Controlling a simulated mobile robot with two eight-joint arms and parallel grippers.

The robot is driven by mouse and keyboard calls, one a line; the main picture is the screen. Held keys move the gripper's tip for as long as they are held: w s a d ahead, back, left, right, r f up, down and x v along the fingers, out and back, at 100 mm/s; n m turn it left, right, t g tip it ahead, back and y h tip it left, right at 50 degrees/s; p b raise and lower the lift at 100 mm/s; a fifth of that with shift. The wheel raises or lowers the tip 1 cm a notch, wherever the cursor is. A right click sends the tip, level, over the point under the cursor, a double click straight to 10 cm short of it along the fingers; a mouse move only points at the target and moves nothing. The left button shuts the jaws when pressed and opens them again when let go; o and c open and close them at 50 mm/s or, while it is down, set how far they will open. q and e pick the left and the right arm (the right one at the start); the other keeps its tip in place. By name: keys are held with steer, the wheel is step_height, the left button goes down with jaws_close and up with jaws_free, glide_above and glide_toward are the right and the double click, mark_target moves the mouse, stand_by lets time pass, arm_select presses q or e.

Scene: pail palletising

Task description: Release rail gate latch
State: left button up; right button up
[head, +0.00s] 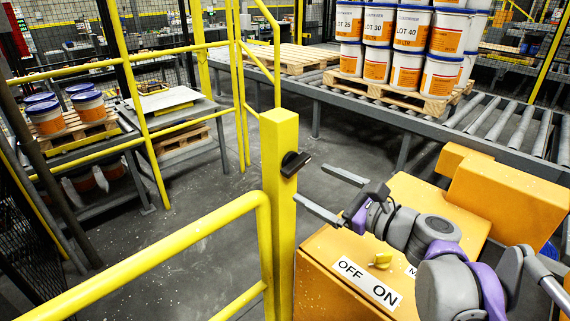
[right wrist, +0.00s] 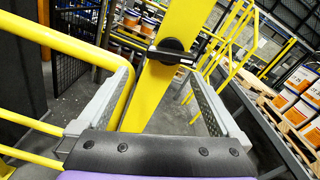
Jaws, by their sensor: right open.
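The latch (head: 294,164) is a black knob with a short handle on the yellow post (head: 281,225). Its handle points up and to the right in the head view. My right gripper (head: 310,182) is open and empty, its two grey fingers reaching toward the post just below and right of the latch. In the right wrist view the latch (right wrist: 172,50) shows just beyond the fingertips, with its handle lying roughly across the picture. I see no contact between fingers and latch. Yellow rails (head: 170,250) stand left of the post. My left gripper is out of view.
A roller conveyor (head: 470,120) behind carries a pallet (head: 390,92) of stacked pails (head: 410,72). More pails (head: 48,118) stand at left. Floor behind the post is clear.

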mark_target(292, 162)
steer(key=shift+w+d+r+m+t, duration=0.15)
steer(key=shift+w+r+m+t, duration=0.15)
steer(key=shift+w+r+m, duration=0.35)
steer(key=x, duration=1)
steer(key=shift+w, duration=0.1)
steer(key=c, duration=1)
steer(key=shift+m+p, duration=0.4)
steer(key=shift+m, duration=0.95)
